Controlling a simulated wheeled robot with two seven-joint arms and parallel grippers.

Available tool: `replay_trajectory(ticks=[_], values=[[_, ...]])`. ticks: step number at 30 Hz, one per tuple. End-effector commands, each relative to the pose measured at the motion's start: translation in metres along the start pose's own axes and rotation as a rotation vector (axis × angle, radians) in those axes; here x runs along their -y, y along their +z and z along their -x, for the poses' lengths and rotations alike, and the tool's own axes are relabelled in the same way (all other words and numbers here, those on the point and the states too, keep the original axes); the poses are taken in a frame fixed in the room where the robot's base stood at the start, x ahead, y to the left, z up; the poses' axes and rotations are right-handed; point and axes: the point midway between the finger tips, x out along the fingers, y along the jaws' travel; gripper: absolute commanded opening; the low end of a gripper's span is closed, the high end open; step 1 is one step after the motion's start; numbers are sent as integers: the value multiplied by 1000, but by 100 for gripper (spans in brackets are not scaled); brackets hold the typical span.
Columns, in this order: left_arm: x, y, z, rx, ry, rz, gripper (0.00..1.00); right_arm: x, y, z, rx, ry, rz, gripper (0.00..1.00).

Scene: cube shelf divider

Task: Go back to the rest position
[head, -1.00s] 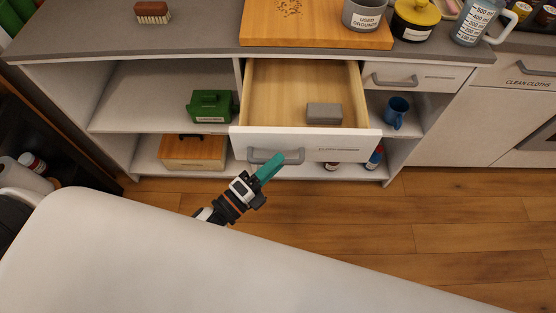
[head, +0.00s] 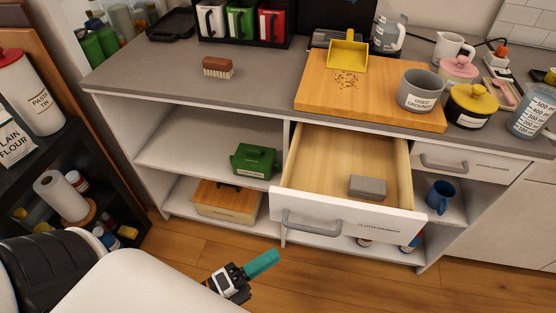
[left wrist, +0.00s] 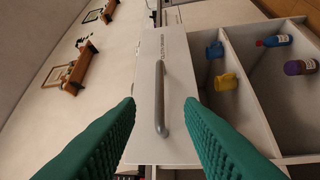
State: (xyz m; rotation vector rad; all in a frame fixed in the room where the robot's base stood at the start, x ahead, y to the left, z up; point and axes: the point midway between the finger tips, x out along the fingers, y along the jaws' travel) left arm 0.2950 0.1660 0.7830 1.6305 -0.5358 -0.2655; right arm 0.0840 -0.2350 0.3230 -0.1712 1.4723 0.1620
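The cloth drawer (head: 345,214) is pulled open from the cabinet, with a grey box (head: 367,187) lying inside. Its grey bar handle (head: 312,226) is on the front, and also shows in the left wrist view (left wrist: 160,98). My left gripper (head: 262,263) is in front of the cabinet, below and left of the handle in the head view, apart from it. In the left wrist view its two teal fingers (left wrist: 160,108) are spread wide with nothing gripped; the handle shows beyond them. My right gripper is not in view.
A green box (head: 254,159) and a wooden box (head: 226,199) sit on the left shelves, a blue mug (head: 440,196) at right. The counter holds a brush (head: 217,68) and cutting board (head: 315,92). A dark shelf (head: 90,160) stands at left; open floor lies in front.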

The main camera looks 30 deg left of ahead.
Motion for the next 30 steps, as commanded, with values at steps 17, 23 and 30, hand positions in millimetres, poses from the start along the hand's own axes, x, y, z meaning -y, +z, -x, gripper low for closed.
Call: replay_trajectory(ticks=[17,23,30], values=[[180,-10,44,-309,-450,593,34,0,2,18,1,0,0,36],[293,18,118,-662,-774,1023,34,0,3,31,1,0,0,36],[360,69,220,-1157,-1067,1362,34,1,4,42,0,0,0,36]])
